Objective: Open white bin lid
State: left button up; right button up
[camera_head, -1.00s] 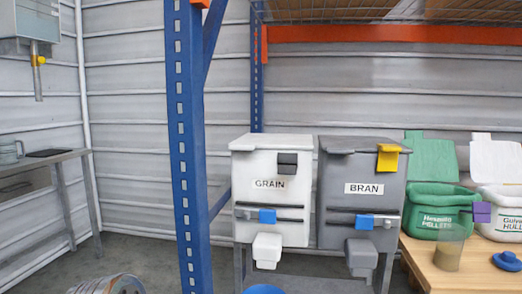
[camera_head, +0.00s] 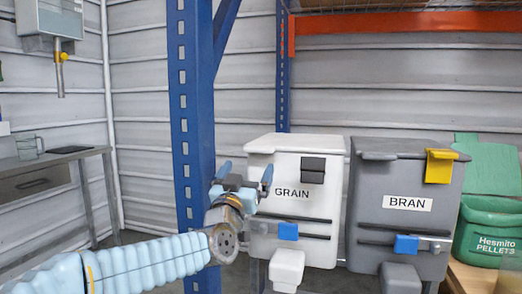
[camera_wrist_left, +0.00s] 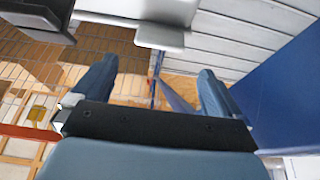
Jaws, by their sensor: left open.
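The white bin (camera_head: 318,215) marked GRAIN stands right of centre in the head view. Its white lid (camera_head: 296,142) lies flat and closed on top, with a dark grey tab (camera_head: 313,170) on the upper front. My left gripper (camera_head: 241,170) is open and empty, just left of the bin's upper front, fingers pointing up. It looks apart from the bin. The left wrist view shows its two fingers (camera_wrist_left: 153,88) spread, with a pale overhanging edge (camera_wrist_left: 160,36) above them, probably the bin's lid. My right gripper is not in view.
A blue rack post (camera_head: 192,120) stands close to the left of my left gripper. The grey BRAN bin (camera_head: 405,225) with a yellow tab (camera_head: 440,165) adjoins on the right. A green pellet tub (camera_head: 490,235) and a steel table (camera_head: 60,157) stand at the sides.

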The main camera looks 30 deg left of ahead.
aim_at(257, 150)
pick_arm(q)
jog(key=p+x, duration=0.1)
jog(key=x, duration=0.8)
jog(key=shift+w+p, duration=0.15)
jog(key=shift+p, duration=0.25)
jog(key=shift+c, duration=0.2)
jog(key=c, duration=1.2)
jog(key=shift+c, duration=0.4)
